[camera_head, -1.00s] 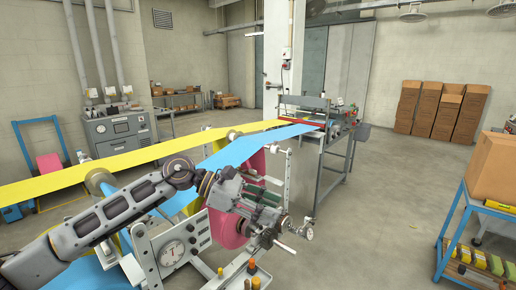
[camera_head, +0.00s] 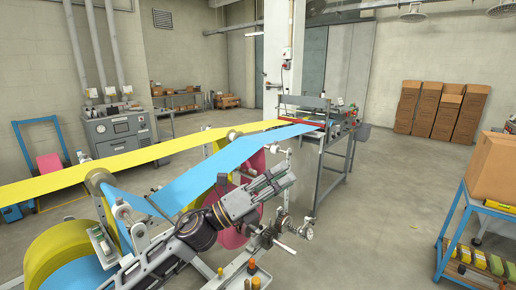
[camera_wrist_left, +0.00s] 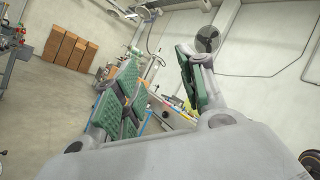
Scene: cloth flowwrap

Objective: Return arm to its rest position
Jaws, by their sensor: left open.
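My left gripper (camera_head: 272,180) is in the lower middle of the head view, in front of the wrapping machine. Its arm comes in from the bottom left and the gripper points up and to the right. In the left wrist view its green-padded fingers (camera_wrist_left: 160,88) stand apart with nothing between them. The yellow web (camera_head: 130,160) and blue web (camera_head: 215,165) run over rollers behind the arm towards the cutting table (camera_head: 330,150). My right gripper does not show.
A blue cart (camera_head: 452,225) with a cardboard box (camera_head: 496,165) stands at the right. Brown cartons (camera_head: 440,110) stand at the back wall, and they also show in the left wrist view (camera_wrist_left: 68,48). Open floor lies between.

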